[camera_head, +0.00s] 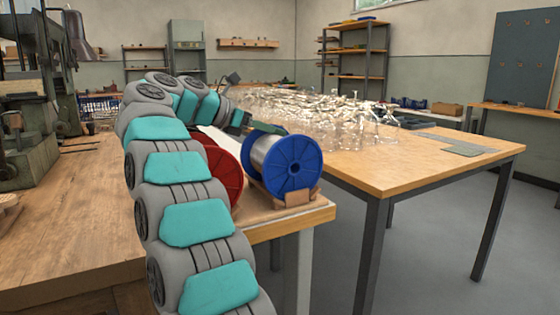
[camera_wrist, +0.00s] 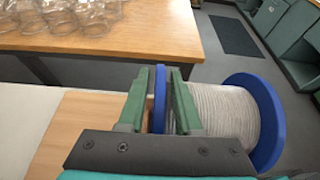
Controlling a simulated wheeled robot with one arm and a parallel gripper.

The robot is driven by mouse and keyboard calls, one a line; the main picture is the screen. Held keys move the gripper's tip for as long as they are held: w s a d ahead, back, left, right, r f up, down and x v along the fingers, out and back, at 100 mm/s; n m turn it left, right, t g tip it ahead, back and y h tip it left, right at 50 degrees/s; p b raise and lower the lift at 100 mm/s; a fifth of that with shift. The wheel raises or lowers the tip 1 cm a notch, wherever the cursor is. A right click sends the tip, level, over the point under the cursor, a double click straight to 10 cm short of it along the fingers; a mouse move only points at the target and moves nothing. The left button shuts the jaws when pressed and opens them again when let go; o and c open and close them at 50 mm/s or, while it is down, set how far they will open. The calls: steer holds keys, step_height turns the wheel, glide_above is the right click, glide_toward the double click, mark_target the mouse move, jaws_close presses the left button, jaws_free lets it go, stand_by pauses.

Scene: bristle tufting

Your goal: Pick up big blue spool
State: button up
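The big blue spool (camera_head: 306,158) has blue flanges and a pale silvery winding. It lies on its side in a wooden cradle (camera_head: 298,198) at the near table's right end. In the wrist view the spool (camera_wrist: 225,112) shows its winding and both flanges. My gripper (camera_wrist: 160,80) has its two green fingers on either side of the spool's near flange, with a narrow gap visible at least on the left. In the head view my gripper (camera_head: 262,129) is at the spool's top left edge. Its fingertips are hard to make out there.
A red spool (camera_head: 222,168) stands just left of the blue one, partly hidden by my arm. Another wooden table (camera_head: 440,165) behind and right carries many clear glass pieces (camera_head: 330,115). Machinery (camera_head: 38,95) stands at left. Bare floor lies between the tables.

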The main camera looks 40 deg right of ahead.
jaws_close()
stand_by(1.1)
